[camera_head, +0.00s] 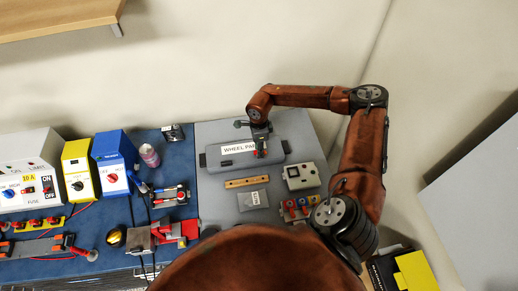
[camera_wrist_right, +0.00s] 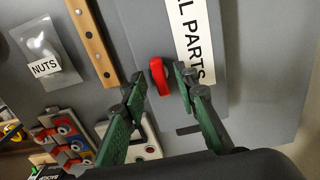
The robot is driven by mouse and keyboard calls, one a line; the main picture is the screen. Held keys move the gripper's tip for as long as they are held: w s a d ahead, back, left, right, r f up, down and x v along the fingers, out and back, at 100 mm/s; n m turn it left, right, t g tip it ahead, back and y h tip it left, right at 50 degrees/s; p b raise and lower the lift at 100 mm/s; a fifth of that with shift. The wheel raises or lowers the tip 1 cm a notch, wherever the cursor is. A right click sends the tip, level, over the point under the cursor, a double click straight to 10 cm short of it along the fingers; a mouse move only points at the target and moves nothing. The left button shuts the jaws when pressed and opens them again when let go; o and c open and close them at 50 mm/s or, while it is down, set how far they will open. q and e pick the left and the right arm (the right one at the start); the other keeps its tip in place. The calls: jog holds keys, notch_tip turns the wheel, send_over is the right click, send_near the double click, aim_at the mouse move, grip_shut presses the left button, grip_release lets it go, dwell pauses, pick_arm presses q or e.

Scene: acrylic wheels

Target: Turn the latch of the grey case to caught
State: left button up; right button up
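The grey case (camera_head: 215,158) lies closed on the grey part of the bench, with a white "WHEEL PARTS" label across its lid. Its red latch (camera_wrist_right: 158,77) is a small rounded bar beside the label; in the head view my right gripper (camera_head: 260,143) partly covers it. In the right wrist view my right gripper (camera_wrist_right: 161,79) is open, one dark green finger on each side of the latch. Small gaps show between the fingers and the latch. Whether the latch is caught cannot be told. My left gripper is not in view.
A wooden strip (camera_head: 247,183), a bag labelled NUTS (camera_head: 252,200), a light grey box (camera_head: 301,176) and a block with coloured knobs (camera_head: 297,209) lie in front of the case. Yellow (camera_head: 79,170) and blue (camera_head: 112,163) units stand at left.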

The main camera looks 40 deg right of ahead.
jog(key=shift+c, duration=0.5)
grip_shut()
jog(key=shift+m, duration=0.3)
jog(key=m+b, duration=0.1)
jog(key=m, duration=0.2)
jog(key=shift+m, duration=0.4)
jog(key=m, duration=0.3)
jog(key=shift+m+b, duration=0.3)
jog(key=m, duration=0.5)
jog(key=shift+b, duration=0.35)
jog(key=m, duration=0.4)
jog(key=shift+m, duration=0.6)
